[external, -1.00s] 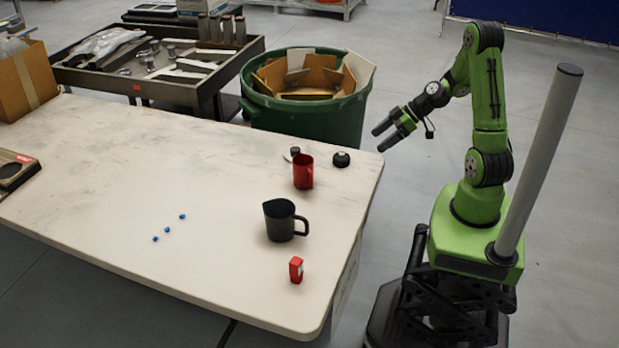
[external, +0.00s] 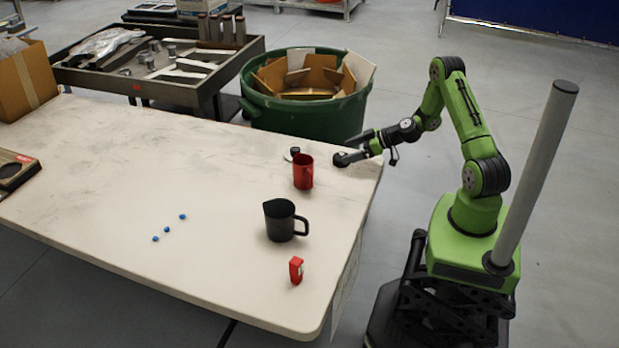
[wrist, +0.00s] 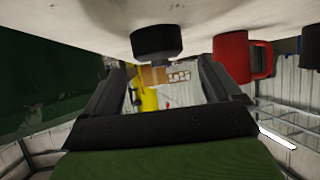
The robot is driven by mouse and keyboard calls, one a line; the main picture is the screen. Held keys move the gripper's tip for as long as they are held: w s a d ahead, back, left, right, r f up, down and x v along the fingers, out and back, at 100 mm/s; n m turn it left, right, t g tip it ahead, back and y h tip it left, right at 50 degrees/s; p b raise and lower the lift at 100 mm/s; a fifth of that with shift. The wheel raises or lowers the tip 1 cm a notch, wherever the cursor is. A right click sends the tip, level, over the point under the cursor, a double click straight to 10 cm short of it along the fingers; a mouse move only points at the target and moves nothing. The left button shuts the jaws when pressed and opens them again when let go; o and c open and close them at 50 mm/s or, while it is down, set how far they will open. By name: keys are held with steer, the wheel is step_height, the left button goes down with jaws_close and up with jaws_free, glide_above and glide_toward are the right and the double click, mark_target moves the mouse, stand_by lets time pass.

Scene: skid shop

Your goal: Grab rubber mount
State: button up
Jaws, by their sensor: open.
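The rubber mount, a short black round piece (external: 340,160), stands on the table's far right corner. In the wrist view the black mount (wrist: 157,42) sits against the pale tabletop, just beyond and between my fingertips. My gripper (external: 352,149) is open at that corner, coming from the right, with its fingers pointing left toward the mount. In the external view the lower finger overlaps part of the mount. In the wrist view the open jaws (wrist: 163,72) are empty; contact with the mount cannot be told.
A red mug (external: 303,172) stands close to the left of the mount; it also shows in the wrist view (wrist: 232,57). A small dark round item (external: 294,151) lies behind it. A black jug (external: 280,220) and red box (external: 296,270) are nearer. A green bin (external: 308,122) stands behind the table.

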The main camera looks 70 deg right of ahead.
steer(key=shift+x, duration=1.15)
steer(key=c, duration=1.2)
